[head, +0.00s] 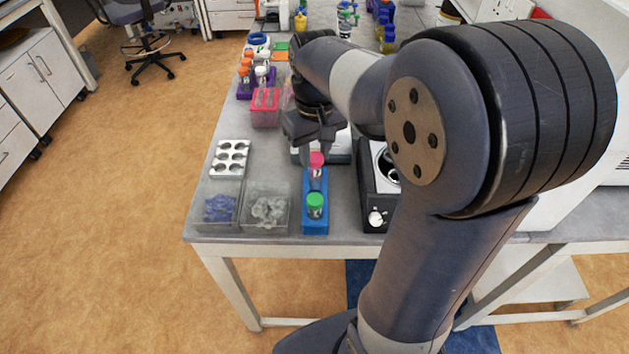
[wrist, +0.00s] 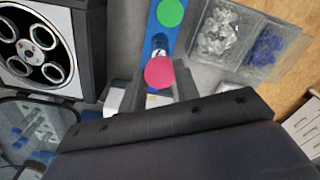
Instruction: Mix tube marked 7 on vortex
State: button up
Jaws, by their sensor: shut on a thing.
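A tube with a pink cap (head: 317,159) is between the fingers of my gripper (head: 318,148), which is shut on it. Its cap also shows in the wrist view (wrist: 159,72). The tube is upright at the far end of the blue rack (head: 315,225); I cannot tell whether it still sits in its hole. A green-capped tube (head: 315,200) stands in the near end of the rack and shows in the wrist view (wrist: 170,13). No number 7 is legible. A black and white device with a round opening and a knob (head: 376,218) stands right of the rack, partly hidden by my arm; I cannot tell whether it is the vortex.
Clear bins with blue pieces (head: 220,208) and clear pieces (head: 268,210) stand left of the rack. A white tray with round holes (head: 230,158) lies behind them. A pink rack (head: 265,107) and orange-capped tubes (head: 245,72) stand farther back. The left front tabletop edge is close.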

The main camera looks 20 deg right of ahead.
jog(key=shift+r, duration=0.55)
notch_tip(320, 180, up, 9)
jog(key=p, duration=0.8)
jog(key=shift+f, duration=0.2)
jog(key=w+d+p, duration=0.1)
jog(key=w+d, duration=0.4)
jog(key=w, duration=0.3)
jog(key=w+d+p, duration=0.1)
jog(key=w+d, duration=0.4)
jog(key=w, duration=0.3)
jog(key=shift+f, duration=0.45)
